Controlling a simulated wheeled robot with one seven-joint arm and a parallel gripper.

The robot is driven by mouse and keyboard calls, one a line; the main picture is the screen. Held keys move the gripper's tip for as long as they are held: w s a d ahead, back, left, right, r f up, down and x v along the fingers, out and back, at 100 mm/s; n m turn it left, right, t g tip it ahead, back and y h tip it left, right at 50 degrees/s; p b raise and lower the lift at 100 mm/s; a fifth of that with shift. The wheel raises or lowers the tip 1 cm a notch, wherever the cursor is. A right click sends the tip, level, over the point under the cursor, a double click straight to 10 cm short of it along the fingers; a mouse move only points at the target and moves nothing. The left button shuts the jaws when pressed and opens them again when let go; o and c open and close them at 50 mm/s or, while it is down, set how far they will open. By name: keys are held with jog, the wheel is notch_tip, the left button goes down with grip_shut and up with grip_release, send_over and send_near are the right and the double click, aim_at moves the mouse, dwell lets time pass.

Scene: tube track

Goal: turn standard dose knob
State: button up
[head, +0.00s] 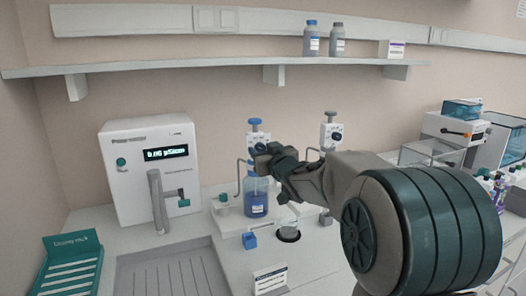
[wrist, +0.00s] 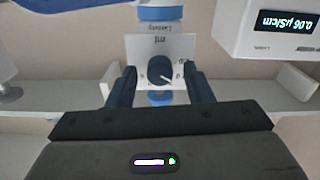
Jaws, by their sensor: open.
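The dispenser with a blue top (head: 255,122) stands on a bottle of blue liquid (head: 257,198). In the wrist view, its white front plate (wrist: 150,46) appears upside down and bears a dark round dose knob (wrist: 160,73) with a white pointer line. My gripper (head: 264,157) is in front of this dispenser. In the wrist view, my gripper (wrist: 159,70) is open, with one dark finger on each side of the knob and gaps between. Whether the fingers reach around the knob in depth, I cannot tell. The lettering on the plate is too blurred to read surely.
A second dispenser with a grey top (head: 330,130) stands to the right, partly behind my arm. A white meter (head: 150,165) with a lit display stands left. A small blue block (head: 249,240) and a label card (head: 270,279) are in front. A wall shelf (head: 200,66) runs above.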

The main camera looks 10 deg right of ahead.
jog(key=c, duration=1)
jog(key=shift+m+p, duration=0.3)
jog(key=shift+p, duration=0.05)
jog(key=m+p, duration=0.1)
jog(key=m, duration=0.1)
jog(key=shift+r+m+p, duration=0.1)
jog(key=shift+m+p, duration=1.35)
jog(key=shift+m, duration=1.05)
